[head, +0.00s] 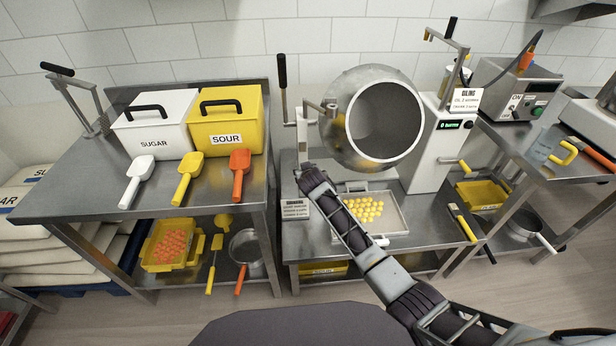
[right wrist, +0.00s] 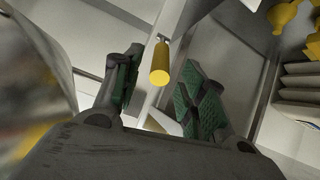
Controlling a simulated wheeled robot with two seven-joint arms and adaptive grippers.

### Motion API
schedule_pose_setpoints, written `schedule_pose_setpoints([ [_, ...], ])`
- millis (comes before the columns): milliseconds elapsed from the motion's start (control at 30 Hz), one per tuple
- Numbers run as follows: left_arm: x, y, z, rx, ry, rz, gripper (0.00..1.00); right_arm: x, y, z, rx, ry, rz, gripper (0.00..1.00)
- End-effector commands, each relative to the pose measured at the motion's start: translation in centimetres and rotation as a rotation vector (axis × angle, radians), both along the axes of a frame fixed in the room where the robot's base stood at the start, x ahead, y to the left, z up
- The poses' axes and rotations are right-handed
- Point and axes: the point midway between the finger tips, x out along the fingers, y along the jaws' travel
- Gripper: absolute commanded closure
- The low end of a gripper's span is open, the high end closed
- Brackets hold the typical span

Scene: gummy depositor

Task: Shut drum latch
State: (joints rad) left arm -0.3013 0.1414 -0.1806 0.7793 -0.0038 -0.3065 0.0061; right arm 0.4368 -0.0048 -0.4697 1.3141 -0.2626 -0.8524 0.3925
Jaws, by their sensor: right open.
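The round metal drum (head: 350,125) hangs tilted on its stand, its mouth facing forward and to the right. Part of it shows blurred at the left edge of the right wrist view (right wrist: 35,85). A yellow cylindrical handle (right wrist: 160,65) on a thin rod, which looks like the drum latch's grip, shows between my right gripper's fingers in the wrist view. In the head view the gripper hides it. My right gripper (head: 308,174) is low at the drum's left post (head: 302,130). Its green-padded fingers (right wrist: 160,95) are open, with gaps at the handle's sides. My left gripper is out of view.
A tray of yellow gummies (head: 398,218) lies below the drum, under my right forearm. A black-handled lever (head: 283,85) stands left of the post. The left table holds a sugar bin (head: 153,142), a sour bin (head: 225,138) and scoops.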

Motion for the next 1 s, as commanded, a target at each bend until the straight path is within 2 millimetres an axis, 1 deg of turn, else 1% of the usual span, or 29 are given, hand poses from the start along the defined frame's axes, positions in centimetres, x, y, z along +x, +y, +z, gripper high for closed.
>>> schedule_pose_setpoints([
  [800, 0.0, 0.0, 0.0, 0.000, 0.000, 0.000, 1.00, -5.4, -0.2, 3.8, 0.002, -0.001, 0.000, 0.58],
  [1000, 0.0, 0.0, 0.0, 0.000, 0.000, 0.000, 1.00, -6.4, -0.3, 4.6, 0.000, -0.001, 0.000, 0.58],
])
